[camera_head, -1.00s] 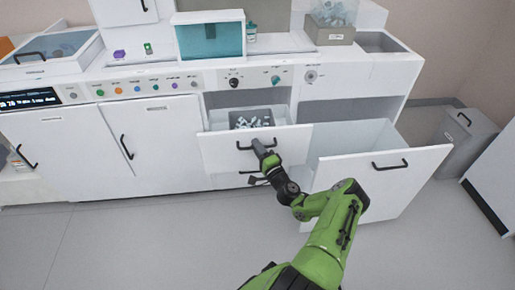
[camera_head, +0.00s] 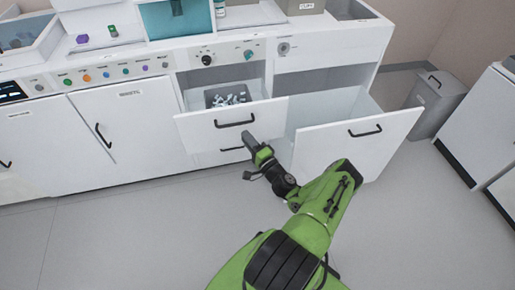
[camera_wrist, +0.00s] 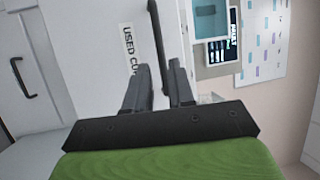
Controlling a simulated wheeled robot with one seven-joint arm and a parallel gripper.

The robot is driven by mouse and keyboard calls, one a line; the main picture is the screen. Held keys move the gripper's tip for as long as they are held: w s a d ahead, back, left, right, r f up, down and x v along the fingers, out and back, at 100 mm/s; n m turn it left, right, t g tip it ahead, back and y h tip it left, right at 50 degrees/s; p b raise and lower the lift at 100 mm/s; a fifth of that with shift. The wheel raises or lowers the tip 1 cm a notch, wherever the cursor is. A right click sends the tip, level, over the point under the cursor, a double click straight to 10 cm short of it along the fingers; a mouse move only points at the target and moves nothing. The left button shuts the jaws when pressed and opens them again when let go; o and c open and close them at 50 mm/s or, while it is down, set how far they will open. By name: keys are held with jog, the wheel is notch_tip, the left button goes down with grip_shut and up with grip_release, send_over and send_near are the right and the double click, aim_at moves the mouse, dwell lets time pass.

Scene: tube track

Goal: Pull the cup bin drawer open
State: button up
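The cup bin drawer (camera_head: 200,137) is the white middle drawer. It stands partly open, with a grey bin (camera_head: 214,99) of pale crumpled pieces inside. Its black bar handle (camera_head: 235,122) also shows in the wrist view (camera_wrist: 160,40), beside a label reading "USED CU", the rest hidden by a finger. My gripper (camera_head: 249,137) is just below and right of the handle's right end in the head view. In the wrist view my gripper (camera_wrist: 158,85) has its fingers apart, with the handle's end seen between them. No grip shows; the exact depth gap cannot be told.
A larger drawer (camera_head: 330,148) stands far open at the right. A second handle (camera_head: 232,149) lies below the cup bin drawer's front. Closed cabinets (camera_head: 125,135) are at the left, and a grey bin (camera_head: 436,103) stands far right. The floor in front is clear.

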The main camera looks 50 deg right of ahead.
jog(key=p+v, duration=0.1)
jog(key=v, duration=0.6)
jog(key=shift+s, duration=0.4)
jog(key=shift+f, duration=0.1)
jog(key=w+a+r+n+g+y+p, duration=0.3)
jog(key=w+a+r+n+g+y, duration=0.35)
jog(key=a+r+n+y, duration=0.45)
jog(key=s+a+r+n+g+p, duration=0.1)
jog(key=a+r+n+g+p, duration=0.1)
jog(key=a+r+n+g, duration=0.65)
jog(key=s+a+r+h+p, duration=0.2)
jog(key=s+a+r+h, duration=0.1)
jog(key=s+r, duration=0.6)
jog(key=s+a+r+t+h+p, duration=0.1)
jog(key=s+a+r+h+p, duration=0.2)
jog(key=s+a+r, duration=0.3)
jog(key=s+r, duration=0.4)
jog(key=r, duration=0.3)
jog(key=shift+h, duration=0.4)
